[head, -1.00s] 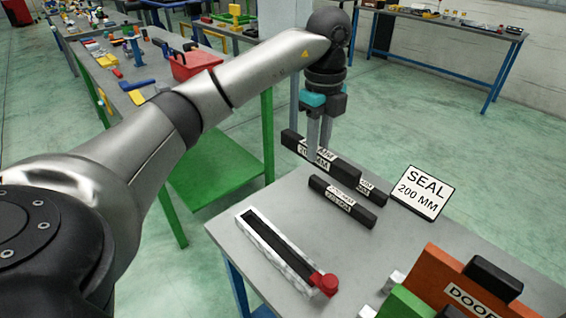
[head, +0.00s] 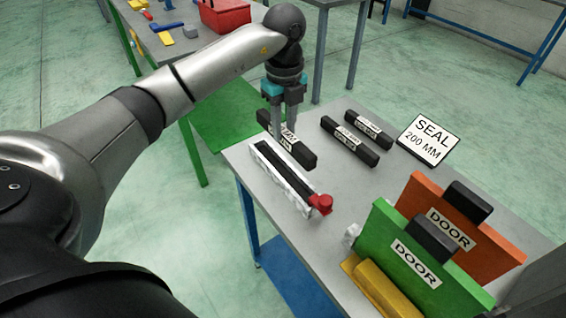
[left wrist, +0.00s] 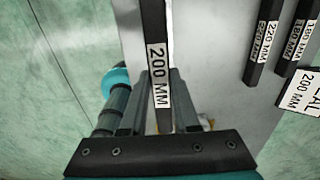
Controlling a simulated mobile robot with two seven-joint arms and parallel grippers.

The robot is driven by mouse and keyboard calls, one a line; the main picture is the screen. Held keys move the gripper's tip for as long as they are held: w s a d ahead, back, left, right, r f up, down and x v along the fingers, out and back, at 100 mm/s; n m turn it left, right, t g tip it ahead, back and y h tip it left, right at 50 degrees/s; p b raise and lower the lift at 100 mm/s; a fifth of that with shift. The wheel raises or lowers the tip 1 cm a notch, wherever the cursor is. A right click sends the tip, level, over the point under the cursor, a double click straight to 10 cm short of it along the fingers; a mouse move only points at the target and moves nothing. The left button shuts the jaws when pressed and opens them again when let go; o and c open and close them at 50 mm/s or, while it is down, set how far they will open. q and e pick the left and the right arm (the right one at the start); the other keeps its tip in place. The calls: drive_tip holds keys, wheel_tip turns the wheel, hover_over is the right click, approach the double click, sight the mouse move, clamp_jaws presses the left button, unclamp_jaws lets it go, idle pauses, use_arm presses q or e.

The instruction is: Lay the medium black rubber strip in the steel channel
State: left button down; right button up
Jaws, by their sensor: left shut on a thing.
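My left gripper (head: 284,128) is shut on a black rubber strip (head: 302,154). In the left wrist view the held strip (left wrist: 154,28) runs lengthwise between the fingers and its label reads 200 MM. The steel channel (head: 294,196) lies on the grey table, with a long dark slot and a red piece (head: 320,203) at its near right end. The held strip is just behind and to the right of the channel, roughly in line with it. I cannot tell whether it touches the table. The right gripper is not in view.
Two other black strips (head: 349,140) (head: 369,130) lie to the right; the left wrist view shows labels 220 MM and 180 MM. Green (head: 395,250) and orange (head: 440,205) DOOR panels stand at the front right.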

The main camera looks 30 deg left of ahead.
use_arm(q)
wheel_tip(320, 180, down, 10)
drive_tip(key=shift+f+b, duration=0.25)
drive_tip(key=shift+b, duration=0.3)
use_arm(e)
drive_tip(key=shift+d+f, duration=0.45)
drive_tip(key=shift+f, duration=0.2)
